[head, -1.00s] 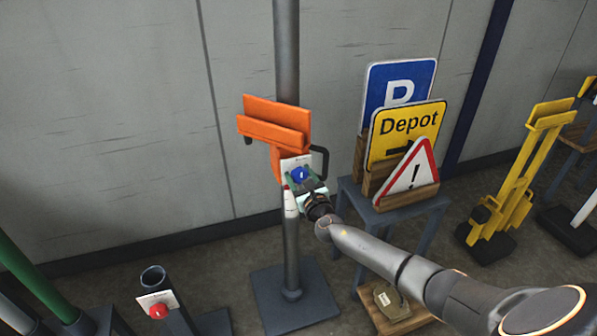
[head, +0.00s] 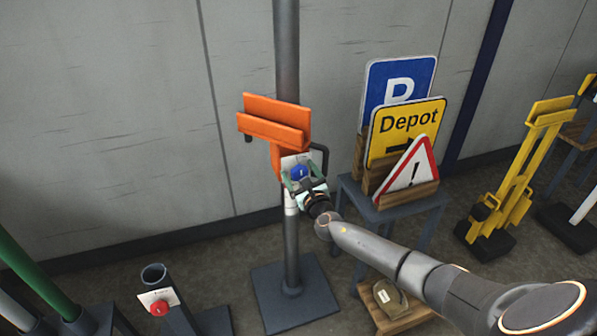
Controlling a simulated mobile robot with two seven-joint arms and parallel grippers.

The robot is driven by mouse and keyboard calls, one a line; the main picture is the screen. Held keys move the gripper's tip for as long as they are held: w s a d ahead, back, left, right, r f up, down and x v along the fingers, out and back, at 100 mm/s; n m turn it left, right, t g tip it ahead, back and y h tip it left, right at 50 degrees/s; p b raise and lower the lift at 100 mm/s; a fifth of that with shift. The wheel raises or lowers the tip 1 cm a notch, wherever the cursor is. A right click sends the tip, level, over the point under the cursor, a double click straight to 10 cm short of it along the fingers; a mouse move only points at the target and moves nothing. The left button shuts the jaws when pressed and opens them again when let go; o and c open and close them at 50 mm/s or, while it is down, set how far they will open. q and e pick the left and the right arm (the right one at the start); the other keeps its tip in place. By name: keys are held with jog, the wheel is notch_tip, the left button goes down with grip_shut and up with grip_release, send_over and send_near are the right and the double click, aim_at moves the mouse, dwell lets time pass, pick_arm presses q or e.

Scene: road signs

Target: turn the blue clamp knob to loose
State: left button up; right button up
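The blue clamp knob (head: 299,171) sits on a white label plate on the orange clamp (head: 275,125), which is fixed to a grey post. My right gripper (head: 303,176) is at the knob, coming from below and right. Its green fingers stand apart, one to each side of the knob, and look open with gaps beside it. Whether a finger touches the knob is too small to tell. The gripper hides the lower part of the plate. My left gripper is not in view.
A grey stool (head: 410,212) at right holds the parking, Depot and warning signs (head: 408,125). A black handle loop (head: 322,158) is close to my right gripper. A red knob (head: 159,308) is on a short tube at lower left. Yellow stands (head: 515,190) are far right.

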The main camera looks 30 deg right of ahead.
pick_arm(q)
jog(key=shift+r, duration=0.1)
pick_arm(e)
jog(key=shift+s+a+p, duration=0.15)
jog(key=shift+s+p, duration=0.15)
jog(key=shift+s, duration=0.25)
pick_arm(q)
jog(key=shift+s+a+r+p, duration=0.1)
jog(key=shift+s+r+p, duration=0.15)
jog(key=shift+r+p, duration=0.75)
pick_arm(e)
jog(key=v, duration=1.1)
jog(key=shift+s, duration=0.2)
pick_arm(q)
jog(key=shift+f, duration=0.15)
